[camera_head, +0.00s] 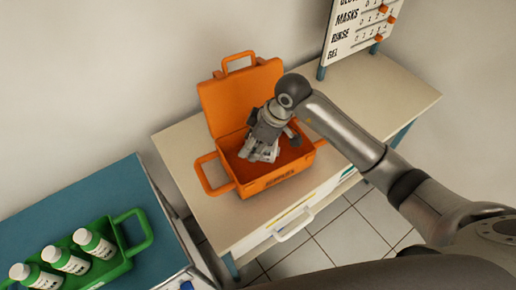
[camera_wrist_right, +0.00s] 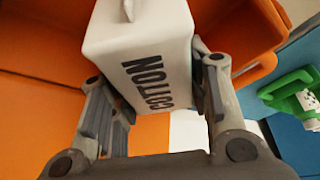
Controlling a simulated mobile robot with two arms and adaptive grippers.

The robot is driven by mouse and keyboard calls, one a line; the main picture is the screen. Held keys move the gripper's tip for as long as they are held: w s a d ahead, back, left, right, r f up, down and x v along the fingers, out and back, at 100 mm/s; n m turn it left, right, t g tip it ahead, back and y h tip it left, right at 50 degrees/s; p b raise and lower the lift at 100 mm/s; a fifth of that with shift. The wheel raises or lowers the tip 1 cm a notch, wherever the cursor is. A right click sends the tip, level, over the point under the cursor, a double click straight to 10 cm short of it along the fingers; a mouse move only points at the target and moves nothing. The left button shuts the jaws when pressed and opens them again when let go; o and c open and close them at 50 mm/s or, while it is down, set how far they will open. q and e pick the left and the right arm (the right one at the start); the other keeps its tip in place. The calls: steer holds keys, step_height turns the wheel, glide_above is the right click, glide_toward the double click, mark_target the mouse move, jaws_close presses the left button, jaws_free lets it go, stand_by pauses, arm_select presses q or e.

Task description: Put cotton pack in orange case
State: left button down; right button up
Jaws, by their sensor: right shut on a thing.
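The orange case (camera_head: 290,172) stands open on the cream cabinet top, its lid raised at the back. My right gripper (camera_head: 262,152) reaches down into the case opening from above. In the right wrist view, the right gripper (camera_wrist_right: 160,110) is shut on the white cotton pack (camera_wrist_right: 140,60), with one finger on each side of it. The pack's printed word COTTON faces the camera. Orange case walls (camera_wrist_right: 40,40) surround the pack in that view. Whether the pack touches the case floor cannot be told. In the head view the pack is mostly hidden by the gripper. My left gripper is not in view.
A green carrier (camera_head: 125,255) with white bottles (camera_head: 65,260) stands on the blue-topped cabinet (camera_head: 85,205) at the left. A sign board (camera_head: 355,30) with sliders stands at the back right. The cream cabinet top (camera_head: 385,95) is clear at the right.

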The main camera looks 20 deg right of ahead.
steer(key=shift+w+d+f, duration=0.3)
steer(key=shift+d+f, duration=0.05)
steer(key=shift+f, duration=0.2)
steer(key=shift+w+d+f, duration=0.3)
steer(key=shift+f, duration=0.2)
steer(key=f, duration=0.2)
steer(key=f+p, duration=0.1)
steer(key=shift+w+d+f, duration=0.1)
steer(key=shift+d, duration=0.15)
steer(key=shift+f, duration=0.3)
steer(key=shift+f, duration=0.15)
steer(key=o, duration=1)
steer(key=b+v, duration=0.1)
steer(key=v, duration=1.1)
